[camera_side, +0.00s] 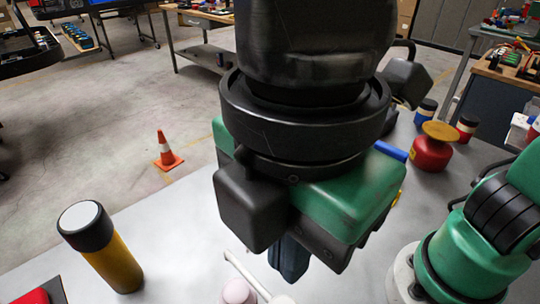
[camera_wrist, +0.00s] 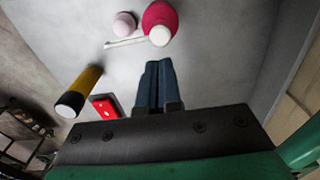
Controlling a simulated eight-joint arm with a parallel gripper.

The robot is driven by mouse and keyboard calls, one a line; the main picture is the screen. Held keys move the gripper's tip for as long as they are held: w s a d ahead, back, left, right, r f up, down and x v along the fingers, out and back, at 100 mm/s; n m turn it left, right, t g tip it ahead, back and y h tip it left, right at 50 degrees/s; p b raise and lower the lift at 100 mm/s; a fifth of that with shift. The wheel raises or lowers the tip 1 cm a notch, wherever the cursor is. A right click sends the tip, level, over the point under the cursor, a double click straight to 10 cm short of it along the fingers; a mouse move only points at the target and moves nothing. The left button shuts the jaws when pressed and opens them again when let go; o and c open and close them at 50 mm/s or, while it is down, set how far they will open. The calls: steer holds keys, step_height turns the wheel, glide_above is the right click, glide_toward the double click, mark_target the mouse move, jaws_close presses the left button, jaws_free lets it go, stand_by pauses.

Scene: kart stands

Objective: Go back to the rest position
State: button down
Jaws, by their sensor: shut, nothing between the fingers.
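My gripper (camera_side: 287,262) hangs in the middle of the side view, below a black and green wrist. Its dark blue fingers point down towards the grey table and are together. In the wrist view my gripper (camera_wrist: 158,67) shows its two fingers side by side, shut with nothing between them. The fingertips appear apart from the objects on the table.
A yellow cylinder with a black cap (camera_side: 112,258) stands at left. A red block (camera_wrist: 105,106) lies near it. A pink ball (camera_wrist: 125,25), white stick (camera_wrist: 122,42) and crimson round object (camera_wrist: 160,18) lie beyond my fingers. A red canister (camera_side: 431,152) stands behind.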

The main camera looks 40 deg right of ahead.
steer(key=shift+r, duration=0.1)
steer(key=w+d+f+m+t, duration=0.2)
steer(key=w+d+f+m, duration=0.1)
steer(key=d+m, duration=0.3)
steer(key=w+d+f+m+t, duration=0.2)
steer(key=w+d+f+m, duration=0.1)
steer(key=w+d+m, duration=0.3)
steer(key=w+d+f+m+t, duration=0.3)
steer(key=w+d+m, duration=0.2)
steer(key=d, duration=0.4)
steer(key=shift+d+f+m, duration=0.25)
steer(key=shift+f+m, duration=0.15)
steer(key=shift+m, duration=0.1)
